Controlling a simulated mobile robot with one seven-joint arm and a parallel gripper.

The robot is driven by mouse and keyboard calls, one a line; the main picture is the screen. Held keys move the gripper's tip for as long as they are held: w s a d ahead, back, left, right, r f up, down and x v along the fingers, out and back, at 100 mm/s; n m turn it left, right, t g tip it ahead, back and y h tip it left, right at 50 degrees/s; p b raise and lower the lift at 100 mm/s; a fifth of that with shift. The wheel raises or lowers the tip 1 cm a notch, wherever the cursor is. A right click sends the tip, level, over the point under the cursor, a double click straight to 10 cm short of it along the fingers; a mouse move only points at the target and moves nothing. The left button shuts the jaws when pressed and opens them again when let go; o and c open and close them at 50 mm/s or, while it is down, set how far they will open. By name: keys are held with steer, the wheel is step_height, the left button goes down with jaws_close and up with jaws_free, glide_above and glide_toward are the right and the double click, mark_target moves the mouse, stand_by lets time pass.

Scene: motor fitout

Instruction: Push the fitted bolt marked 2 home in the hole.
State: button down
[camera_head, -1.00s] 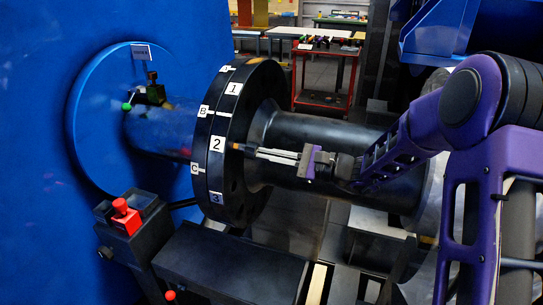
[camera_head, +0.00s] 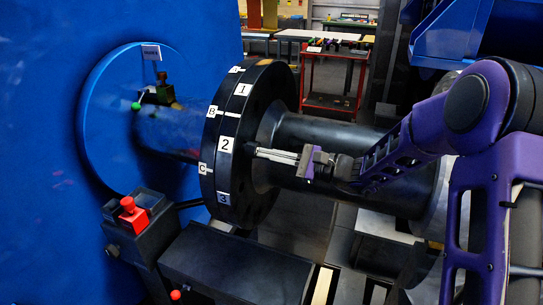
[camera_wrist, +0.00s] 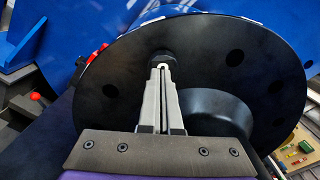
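The black flange (camera_head: 208,155) carries white labels 1, 2 and 3 on its rim. Label 2 (camera_head: 226,144) is level with my gripper (camera_head: 259,152). My gripper's fingers are together, with only a thin dark slit between them, and point at the flange face. In the wrist view, the fingertips (camera_wrist: 162,68) are at the dark round head of the bolt (camera_wrist: 162,57) near the flange's upper edge and seem to touch it. The bolt's shank is hidden. Whether its head sits flush on the face cannot be told.
Open dark holes (camera_wrist: 235,58) show in the flange face. A thick dark shaft (camera_head: 330,135) runs right from the flange, close behind my gripper. A box with a red button (camera_head: 129,206) stands front left. A red cart (camera_head: 335,85) stands behind.

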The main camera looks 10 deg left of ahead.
steer(key=shift+a, duration=0.5)
